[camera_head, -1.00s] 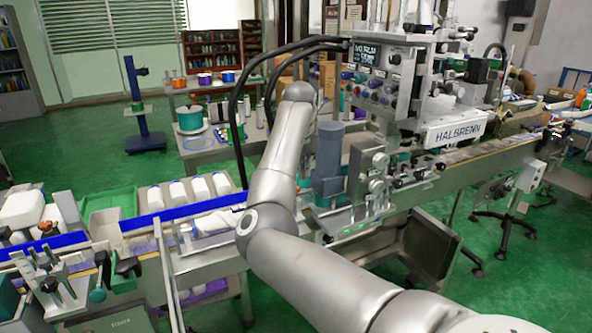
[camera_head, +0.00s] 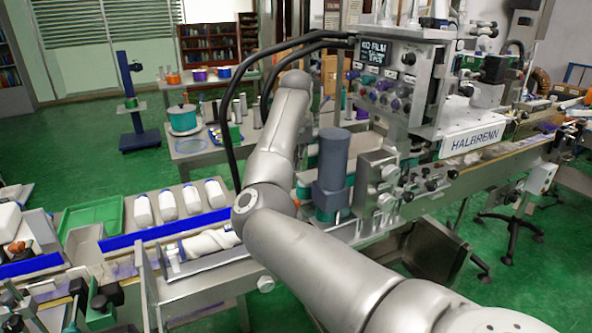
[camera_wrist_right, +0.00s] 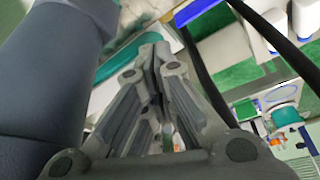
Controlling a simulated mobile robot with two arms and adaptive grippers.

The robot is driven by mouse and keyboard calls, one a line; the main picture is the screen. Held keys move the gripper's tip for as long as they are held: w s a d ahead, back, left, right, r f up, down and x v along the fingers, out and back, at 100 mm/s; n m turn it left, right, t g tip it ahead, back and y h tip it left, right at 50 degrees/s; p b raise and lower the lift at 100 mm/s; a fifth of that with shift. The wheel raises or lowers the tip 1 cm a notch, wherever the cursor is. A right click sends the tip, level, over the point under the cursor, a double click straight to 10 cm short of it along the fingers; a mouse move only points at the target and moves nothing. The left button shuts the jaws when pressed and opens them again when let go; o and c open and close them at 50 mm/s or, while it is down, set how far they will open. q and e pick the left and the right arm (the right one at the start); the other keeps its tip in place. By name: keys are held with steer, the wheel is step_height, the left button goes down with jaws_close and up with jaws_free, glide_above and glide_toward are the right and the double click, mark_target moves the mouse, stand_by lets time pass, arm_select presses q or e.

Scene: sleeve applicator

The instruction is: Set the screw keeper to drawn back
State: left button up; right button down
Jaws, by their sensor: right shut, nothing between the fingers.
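I cannot pick out the screw keeper with certainty. The sleeve applicator, with its HALBRENN plate (camera_head: 471,140), stands to the right of my right arm in the head view. Its front carries silver knobs (camera_head: 389,172) and a grey-blue cylinder (camera_head: 333,165) over a teal part. My right arm crosses the middle of the head view, and its gripper is hidden behind the arm there. In the right wrist view the right gripper (camera_wrist_right: 152,62) is shut and empty, beside a large dark cylinder (camera_wrist_right: 45,90). A teal part (camera_wrist_right: 140,50) lies beyond the fingers. My left gripper is not in view.
A conveyor with a blue rail (camera_head: 165,231) runs on the left, with white bottles (camera_head: 166,203) behind it. A green tray (camera_head: 92,216) lies farther left. Black hoses (camera_head: 228,110) arch beside my arm. A control panel (camera_head: 385,90) stands above the knobs.

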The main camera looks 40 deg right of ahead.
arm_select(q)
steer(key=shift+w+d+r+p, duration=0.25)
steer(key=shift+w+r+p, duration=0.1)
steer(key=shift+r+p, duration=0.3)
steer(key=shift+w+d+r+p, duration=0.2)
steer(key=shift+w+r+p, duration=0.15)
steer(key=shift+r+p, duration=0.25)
arm_select(e)
step_height(320, 180, down, 9)
steer(key=shift+s+a, duration=0.3)
steer(key=shift+s, duration=0.05)
steer(key=shift+r, duration=0.1)
